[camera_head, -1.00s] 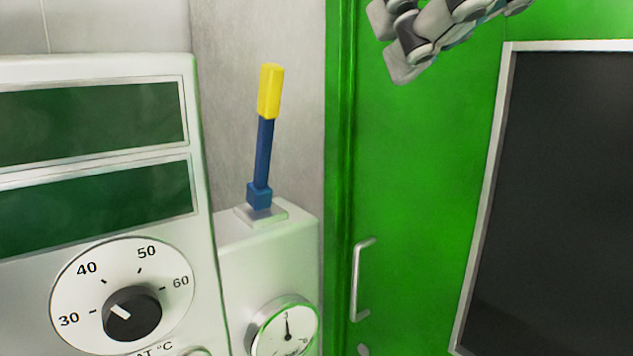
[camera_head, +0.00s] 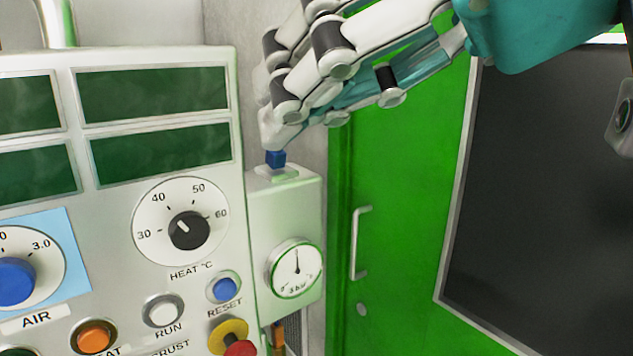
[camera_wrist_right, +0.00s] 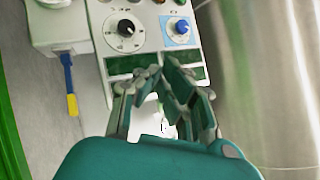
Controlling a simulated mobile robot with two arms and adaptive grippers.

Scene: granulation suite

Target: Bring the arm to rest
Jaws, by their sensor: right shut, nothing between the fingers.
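My right gripper (camera_head: 272,135) reaches in from the upper right of the head view, with its fingertips in front of the lever. It is shut with nothing between the fingers. In the wrist view the gripper (camera_wrist_right: 165,78) is in front of the control panel. The lever has a blue shaft and a yellow grip (camera_wrist_right: 72,105), apart from the fingers to their left. In the head view only the lever's blue base (camera_head: 275,158) shows; my gripper hides the rest. My left gripper is in neither view.
The control panel (camera_head: 243,200) fills the left, with dials, buttons and dark green displays. A small white box (camera_head: 312,195) with a pressure gauge (camera_head: 296,268) carries the lever. A green door (camera_head: 385,190) with a handle (camera_head: 355,245) and dark window is at right.

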